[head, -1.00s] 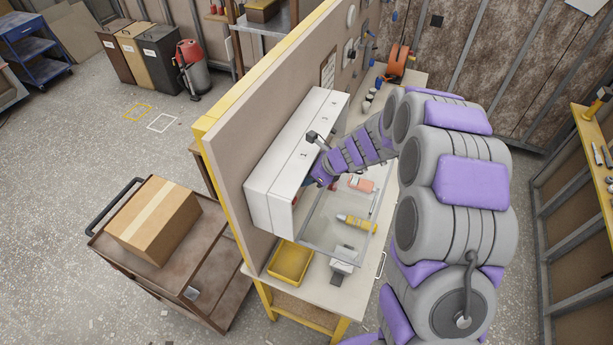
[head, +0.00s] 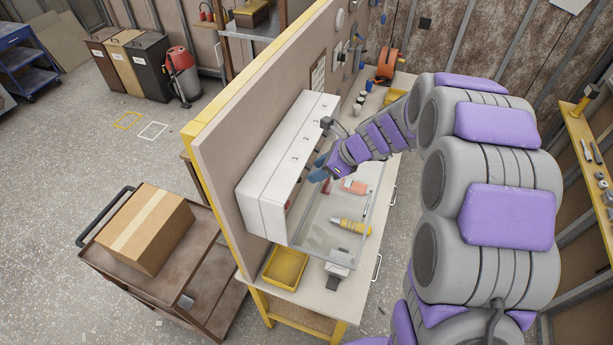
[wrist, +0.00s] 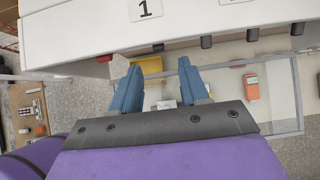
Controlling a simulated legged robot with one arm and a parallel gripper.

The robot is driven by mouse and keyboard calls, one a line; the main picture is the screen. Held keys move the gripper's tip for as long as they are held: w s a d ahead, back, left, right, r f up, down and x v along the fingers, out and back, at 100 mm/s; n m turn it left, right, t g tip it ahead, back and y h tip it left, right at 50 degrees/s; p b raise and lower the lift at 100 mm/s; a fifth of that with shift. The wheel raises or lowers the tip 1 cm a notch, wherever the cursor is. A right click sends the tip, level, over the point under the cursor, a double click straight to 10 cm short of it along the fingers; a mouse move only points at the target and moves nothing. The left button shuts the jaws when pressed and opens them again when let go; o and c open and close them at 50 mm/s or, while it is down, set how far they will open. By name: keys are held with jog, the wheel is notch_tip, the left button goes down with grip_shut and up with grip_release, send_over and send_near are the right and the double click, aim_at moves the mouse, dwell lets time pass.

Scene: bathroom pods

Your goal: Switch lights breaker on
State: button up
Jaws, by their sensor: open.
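The white breaker box (head: 290,165) is mounted on the board and has numbers along its top. Its clear cover (head: 338,220) hangs open at the front. In the wrist view the box (wrist: 200,20) spans the top, with a "1" label (wrist: 145,9) and several dark switch tabs (wrist: 206,41) along its lower edge. I cannot tell which is the lights breaker or how each is set. My gripper (head: 318,169) is in front of the box face. Its blue fingers (wrist: 160,72) are open and empty, pointing at the box just below the tabs.
Below is a workbench with a yellow tray (head: 285,267), a yellow tool (head: 351,226) and an orange device (head: 354,187). A cart (head: 150,290) carrying a cardboard box (head: 146,228) stands left of the board. The floor at far left is mostly clear.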

jog(key=v, duration=0.8)
jog(key=shift+b, duration=0.35)
jog(key=shift+f, duration=0.1)
jog(key=s+d+f+n+g+h+b, duration=0.1)
jog(key=s+d+f+n+h+b, duration=0.1)
jog(key=s+f+n+b, duration=0.5)
jog(key=s+d+f+n+g+h+b, duration=0.2)
jog(key=s+f+n+b, duration=0.5)
jog(key=s, duration=1)
jog(key=s+d+f+n+g+h+b, duration=0.1)
jog(key=s+d+f+n+h+b, duration=0.2)
jog(key=s+f+n+b, duration=0.5)
jog(key=s+f+b, duration=0.1)
jog(key=s+b, duration=0.1)
jog(key=s, duration=0.2)
jog(key=shift+s+b, duration=0.3)
jog(key=shift+a, duration=0.2)
